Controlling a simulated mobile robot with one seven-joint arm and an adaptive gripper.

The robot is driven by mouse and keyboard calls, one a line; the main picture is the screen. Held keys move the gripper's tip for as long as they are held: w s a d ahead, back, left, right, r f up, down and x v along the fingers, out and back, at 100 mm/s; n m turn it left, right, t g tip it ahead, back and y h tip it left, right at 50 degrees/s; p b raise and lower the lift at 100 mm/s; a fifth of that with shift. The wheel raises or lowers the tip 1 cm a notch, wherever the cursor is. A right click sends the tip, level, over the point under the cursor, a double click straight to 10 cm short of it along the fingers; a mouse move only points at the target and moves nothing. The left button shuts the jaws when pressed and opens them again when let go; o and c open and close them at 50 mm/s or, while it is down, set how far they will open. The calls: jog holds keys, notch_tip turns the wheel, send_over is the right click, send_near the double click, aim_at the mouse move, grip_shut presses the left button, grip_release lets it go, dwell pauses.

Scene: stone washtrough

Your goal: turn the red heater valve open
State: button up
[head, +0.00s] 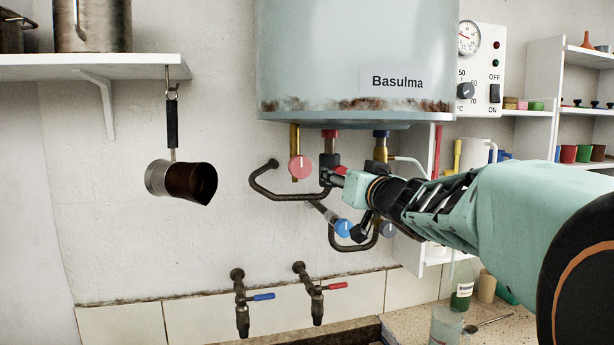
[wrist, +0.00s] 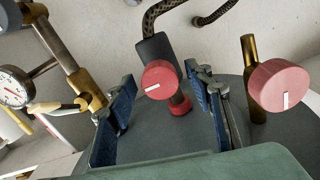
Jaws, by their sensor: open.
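In the head view my gripper (head: 346,184) covers most of this knob, with a bit of red (head: 339,170) showing. A second, paler red knob (head: 300,167) hangs on a brass pipe to its left; it also shows at right in the wrist view (wrist: 279,85), outside the fingers.
A blue knob (head: 342,228) and a grey knob (head: 388,229) sit lower near bent dark pipes (head: 290,196). A gauge (wrist: 14,87) shows at left in the wrist view. Two wall taps (head: 316,292) are below. A small pot (head: 180,180) hangs left, with clear wall between.

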jog(key=c, duration=1.1)
jog(key=shift+c, duration=0.2)
jog(key=shift+n, duration=0.3)
jog(key=shift+n+b, duration=2.15)
jog(key=shift+n, duration=6.45)
